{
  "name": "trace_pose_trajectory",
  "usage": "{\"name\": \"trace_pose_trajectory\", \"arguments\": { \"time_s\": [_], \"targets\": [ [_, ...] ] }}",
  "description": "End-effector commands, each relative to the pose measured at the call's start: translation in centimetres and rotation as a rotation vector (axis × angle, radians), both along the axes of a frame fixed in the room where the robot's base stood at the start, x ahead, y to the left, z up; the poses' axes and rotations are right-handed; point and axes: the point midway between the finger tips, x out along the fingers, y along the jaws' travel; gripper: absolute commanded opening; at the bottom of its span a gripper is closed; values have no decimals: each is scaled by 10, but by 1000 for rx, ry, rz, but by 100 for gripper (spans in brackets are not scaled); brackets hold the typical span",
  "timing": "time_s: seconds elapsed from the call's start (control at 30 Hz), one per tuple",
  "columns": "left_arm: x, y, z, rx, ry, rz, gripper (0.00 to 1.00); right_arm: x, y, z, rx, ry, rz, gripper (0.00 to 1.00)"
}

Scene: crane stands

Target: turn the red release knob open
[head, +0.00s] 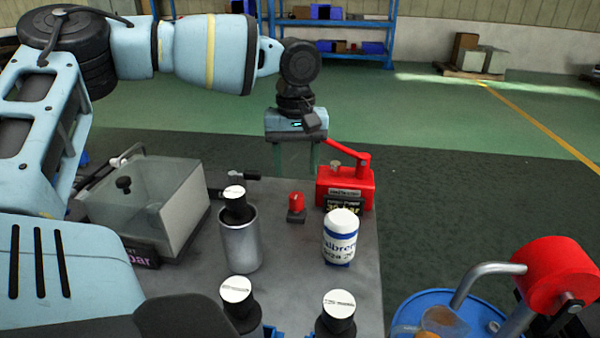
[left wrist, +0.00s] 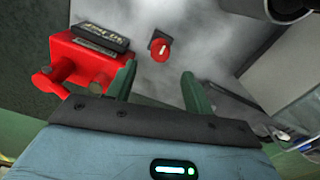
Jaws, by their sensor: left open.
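The red release knob (head: 297,202) stands upright on a small dark base on the grey table, left of the red hand pump. In the left wrist view the knob (left wrist: 160,50) shows from above, with a pale mark on its top. My left gripper (head: 294,170) is behind the knob, beyond the table's far edge. In the left wrist view its two green fingers (left wrist: 157,80) are apart with nothing between them, and the knob lies ahead of them, not touched. My right gripper is not seen in either view.
The red pump (head: 345,188) with its lever stands close right of the knob. A white jar (head: 340,238), a metal cylinder (head: 240,245) and a clear-lidded box (head: 150,205) stand on the table (head: 290,275). A blue drum (head: 440,305) is at the right.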

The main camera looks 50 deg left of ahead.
Motion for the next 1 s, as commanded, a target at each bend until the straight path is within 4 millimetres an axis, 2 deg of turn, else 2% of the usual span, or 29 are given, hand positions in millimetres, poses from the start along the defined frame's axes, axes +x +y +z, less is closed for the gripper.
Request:
{"name": "trace_pose_trajectory", "arguments": {
  "time_s": [0.27,0.7,1.0],
  "targets": [
    [0,0,-6,0,1,0,52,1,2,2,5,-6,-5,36],
    [0,0,-66,0,3,1,52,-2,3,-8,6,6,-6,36],
    [0,1,-78,1,-1,1,52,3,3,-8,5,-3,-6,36]
  ]
}}
